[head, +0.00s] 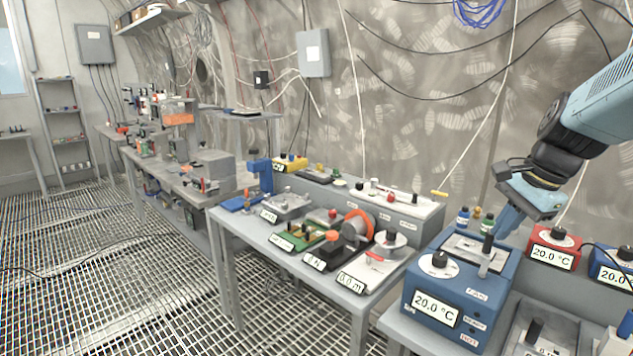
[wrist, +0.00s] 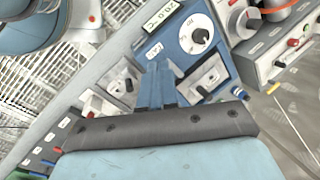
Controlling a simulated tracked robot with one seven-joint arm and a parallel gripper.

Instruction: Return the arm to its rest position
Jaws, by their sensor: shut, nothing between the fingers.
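My gripper (head: 508,215) is at the right of the head view, at the end of my blue arm. It points down over the back of a blue box (head: 437,309) with a black knob and a display reading 20.0 °C. The fingers are shut with nothing between them. In the wrist view the blue fingers (wrist: 161,84) lie together, and the blue box (wrist: 184,37) shows beyond them. I cannot tell whether the fingertips touch anything.
A red display box (head: 553,248) and another blue one (head: 614,268) stand right of the gripper. The bench (head: 226,217) to the left carries several devices. The curved wall is behind, with hanging cables.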

